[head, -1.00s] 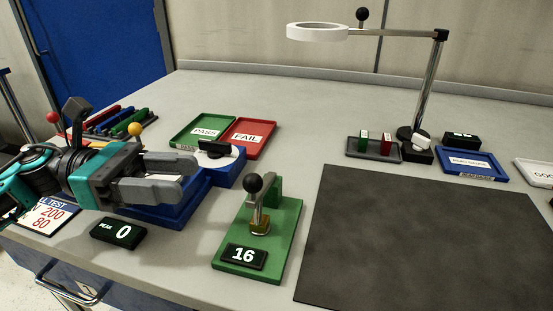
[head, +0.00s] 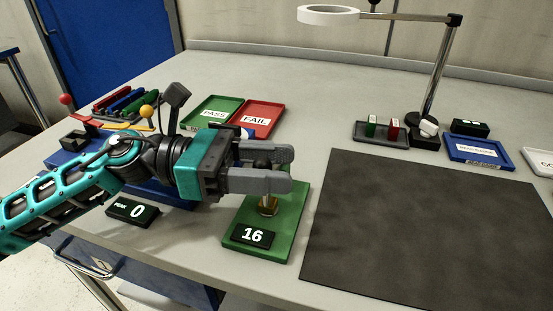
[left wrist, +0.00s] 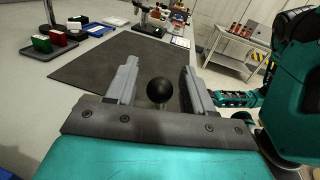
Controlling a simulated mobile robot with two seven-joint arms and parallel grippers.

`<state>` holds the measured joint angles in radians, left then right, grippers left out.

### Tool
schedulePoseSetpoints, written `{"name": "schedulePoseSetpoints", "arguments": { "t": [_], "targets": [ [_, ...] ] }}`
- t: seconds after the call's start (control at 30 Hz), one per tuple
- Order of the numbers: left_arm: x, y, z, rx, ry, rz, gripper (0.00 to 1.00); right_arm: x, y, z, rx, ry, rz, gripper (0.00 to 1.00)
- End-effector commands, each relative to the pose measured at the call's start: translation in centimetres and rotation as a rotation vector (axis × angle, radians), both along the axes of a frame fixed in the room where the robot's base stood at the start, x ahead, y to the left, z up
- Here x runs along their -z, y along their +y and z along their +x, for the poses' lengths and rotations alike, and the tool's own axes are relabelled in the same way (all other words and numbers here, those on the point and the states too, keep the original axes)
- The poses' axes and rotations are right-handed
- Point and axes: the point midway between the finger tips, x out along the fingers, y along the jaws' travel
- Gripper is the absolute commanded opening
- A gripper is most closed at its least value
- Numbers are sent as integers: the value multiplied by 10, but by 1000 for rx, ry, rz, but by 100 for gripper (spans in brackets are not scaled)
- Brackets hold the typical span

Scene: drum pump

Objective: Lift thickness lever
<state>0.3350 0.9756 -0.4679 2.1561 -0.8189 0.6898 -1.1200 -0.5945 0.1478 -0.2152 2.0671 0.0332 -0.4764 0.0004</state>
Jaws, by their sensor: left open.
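The thickness gauge is a green base (head: 288,222) with a display reading 16 (head: 253,236) and a lever with a black ball knob. My left gripper (head: 290,170) is over the gauge with its fingers pointing right. It is open, and the black knob (head: 264,161) shows between the two fingers, partly hidden by them. In the left wrist view the black knob (left wrist: 160,90) stands between the spread fingers, with a gap on each side. The metal foot (head: 268,205) of the gauge shows below the near finger. My right gripper is not in view.
A dark mat (head: 420,230) lies to the right of the gauge. A green PASS tray (head: 213,103) and a red FAIL tray (head: 275,119) lie behind. A display reading 0 (head: 132,211) sits under my left arm. A ring lamp (head: 328,15) stands at the back right.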

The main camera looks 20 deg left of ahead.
Motion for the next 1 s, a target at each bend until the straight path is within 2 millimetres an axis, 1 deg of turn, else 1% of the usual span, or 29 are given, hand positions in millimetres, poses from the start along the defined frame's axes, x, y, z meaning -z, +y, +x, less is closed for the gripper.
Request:
{"name": "schedulePoseSetpoints", "arguments": {
  "t": [0.13,0.43,0.9,1.0],
  "targets": [
    [-1,-8,1,1,-2,-1,52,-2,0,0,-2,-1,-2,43],
    [0,-9,1,0,-1,0,52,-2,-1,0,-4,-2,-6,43],
    [0,-9,1,0,0,0,7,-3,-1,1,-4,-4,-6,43],
    [0,-9,1,0,0,0,0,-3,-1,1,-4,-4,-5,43]
  ]
}}
